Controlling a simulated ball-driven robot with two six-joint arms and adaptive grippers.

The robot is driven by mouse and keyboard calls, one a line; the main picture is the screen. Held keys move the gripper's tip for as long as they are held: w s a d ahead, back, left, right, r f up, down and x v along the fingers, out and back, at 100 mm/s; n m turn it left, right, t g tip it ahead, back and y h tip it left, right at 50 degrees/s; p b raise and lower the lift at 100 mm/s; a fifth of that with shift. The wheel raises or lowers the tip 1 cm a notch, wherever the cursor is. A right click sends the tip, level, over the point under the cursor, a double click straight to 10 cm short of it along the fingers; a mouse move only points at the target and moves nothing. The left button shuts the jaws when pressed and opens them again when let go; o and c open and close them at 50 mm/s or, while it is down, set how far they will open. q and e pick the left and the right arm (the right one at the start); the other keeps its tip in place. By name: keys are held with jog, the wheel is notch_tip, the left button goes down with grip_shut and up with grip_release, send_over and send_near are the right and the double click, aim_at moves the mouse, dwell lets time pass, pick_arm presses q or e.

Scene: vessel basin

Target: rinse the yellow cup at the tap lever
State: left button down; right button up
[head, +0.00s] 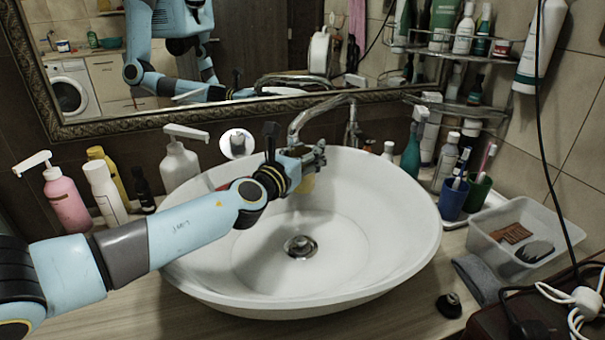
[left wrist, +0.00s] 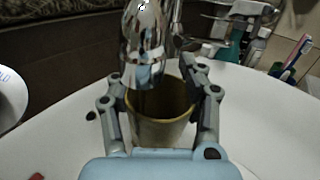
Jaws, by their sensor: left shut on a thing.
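The yellow cup (left wrist: 160,131) sits upright between the fingers of my left gripper (left wrist: 158,92) in the left wrist view, and the gripper is shut on it. In the head view, only a small part of the cup (head: 307,185) shows below my left gripper (head: 308,160), over the far side of the basin. The chrome tap (head: 318,112) arches over from behind. In the left wrist view, its spout (left wrist: 147,45) hangs above the cup's mouth, partly covering it. I cannot make out running water. My right gripper is not in view.
The white basin (head: 375,255) is empty, with a metal drain (head: 300,247) at its middle. Bottles, including a pink pump bottle (head: 65,198), stand at the left. A blue tumbler (head: 454,198) and a clear tray (head: 525,240) stand at the right. A mirror hangs behind.

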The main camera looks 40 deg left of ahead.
pick_arm(q)
jog(key=shift+w+d, duration=0.1)
dwell(0.3)
jog(key=shift+w+d, duration=0.3)
jog(key=shift+s+a, duration=0.15)
jog(key=shift+s+a, duration=0.3)
jog(key=shift+d, duration=0.1)
jog(key=shift+s+d, duration=0.9)
jog(key=shift+s, duration=0.15)
jog(key=s+d, duration=0.3)
jog(key=shift+s+d+f+p, duration=0.15)
jog(key=shift+s+d+p, duration=0.15)
jog(key=shift+p, duration=0.05)
